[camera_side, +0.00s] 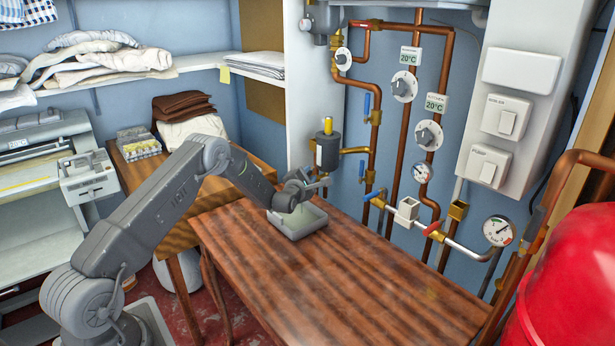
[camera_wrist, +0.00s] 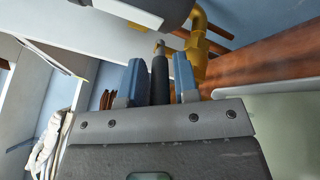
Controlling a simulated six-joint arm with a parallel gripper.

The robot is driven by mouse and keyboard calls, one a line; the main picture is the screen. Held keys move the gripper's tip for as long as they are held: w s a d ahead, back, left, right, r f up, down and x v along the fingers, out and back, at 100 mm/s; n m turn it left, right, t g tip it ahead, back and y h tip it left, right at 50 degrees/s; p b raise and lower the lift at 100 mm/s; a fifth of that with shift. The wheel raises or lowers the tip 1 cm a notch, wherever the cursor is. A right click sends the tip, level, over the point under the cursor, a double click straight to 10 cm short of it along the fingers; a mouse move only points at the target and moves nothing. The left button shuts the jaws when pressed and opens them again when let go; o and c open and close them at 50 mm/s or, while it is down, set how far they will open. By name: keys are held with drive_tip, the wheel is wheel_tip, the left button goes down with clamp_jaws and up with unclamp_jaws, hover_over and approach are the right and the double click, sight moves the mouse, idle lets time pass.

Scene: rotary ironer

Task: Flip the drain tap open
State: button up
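My gripper (camera_side: 303,187) is above the grey tray on the wooden table, just below the black cylindrical vessel (camera_side: 327,152) on the pipework. In the wrist view its two blue fingers (camera_wrist: 160,80) stand apart, one on each side of a dark rod (camera_wrist: 159,78) with a metal end, which looks like the drain tap's lever. Narrow gaps seem to show beside the rod, so the fingers appear to straddle it without pressing on it. The tap is too small and hidden to make out in the side view.
The grey tray (camera_side: 300,229) sits on the wooden table (camera_side: 330,280), below my gripper. A brass elbow (camera_wrist: 199,32) is close to the right finger. Copper pipes (camera_side: 398,150) with blue-handled valves, dials and a gauge (camera_side: 497,231) fill the wall to the right. The tabletop's front is clear.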

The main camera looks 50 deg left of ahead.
drive_tip(key=shift+c, duration=0.2)
clamp_jaws()
drive_tip(key=shift+a+h, duration=0.1)
drive_tip(key=shift+h, duration=0.2)
drive_tip(key=shift+s+a+m+t+h, duration=0.1)
drive_tip(key=shift+a+m+t+h, duration=0.25)
drive_tip(key=shift+m+h, duration=0.8)
drive_tip(key=shift+s+a+m+t+h, duration=0.1)
drive_tip(key=shift+a+m+t+h, duration=0.25)
drive_tip(key=shift+m+h, duration=0.8)
drive_tip(key=shift+s+a+m+t+h, duration=0.1)
drive_tip(key=shift+a+m+t+h, duration=0.4)
drive_tip(key=shift+h, duration=1.1)
drive_tip(key=shift+d+h, duration=0.2)
drive_tip(key=shift+h, duration=0.2)
drive_tip(key=shift+o, duration=0.2)
unclamp_jaws()
